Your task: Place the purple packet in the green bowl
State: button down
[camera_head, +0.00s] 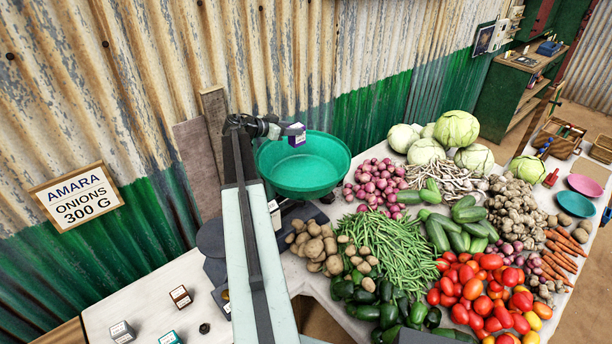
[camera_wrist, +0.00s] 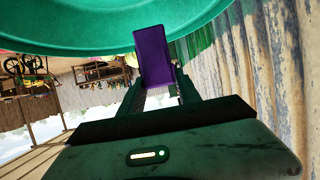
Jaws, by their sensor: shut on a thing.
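The purple packet (camera_head: 297,139) has a pale top and is held in my gripper (camera_head: 285,131). In the head view it shows over the far part of the green bowl (camera_head: 270,182). The bowl is wide and round and looks empty. In the wrist view the packet (camera_wrist: 153,58) stands between the fingertips of my gripper (camera_wrist: 157,90), which is shut on it. The bowl's green rim (camera_wrist: 60,40) spans the top of that view, behind the packet. I cannot tell the exact height of the packet above the bowl.
Potatoes (camera_head: 312,243), red onions (camera_head: 376,183) and green beans (camera_head: 385,250) lie close to the bowl's right and front. Small boxes (camera_head: 181,296) stand on the white counter at lower left. A corrugated wall (camera_head: 330,60) rises behind the bowl.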

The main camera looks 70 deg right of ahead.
jog(key=shift+w+f+b, duration=0.15)
jog(key=shift+f+b, duration=0.2)
jog(key=shift+f, duration=0.05)
jog(key=f+b, duration=1)
jog(key=shift+a+f, duration=0.1)
jog(key=shift+a, duration=0.1)
jog(key=shift+f, duration=0.1)
jog(key=c, duration=0.9)
grip_release()
jog(key=shift+o, duration=0.2)
jog(key=r+p+v, duration=0.1)
jog(key=p+v, duration=0.4)
jog(key=v, duration=0.7)
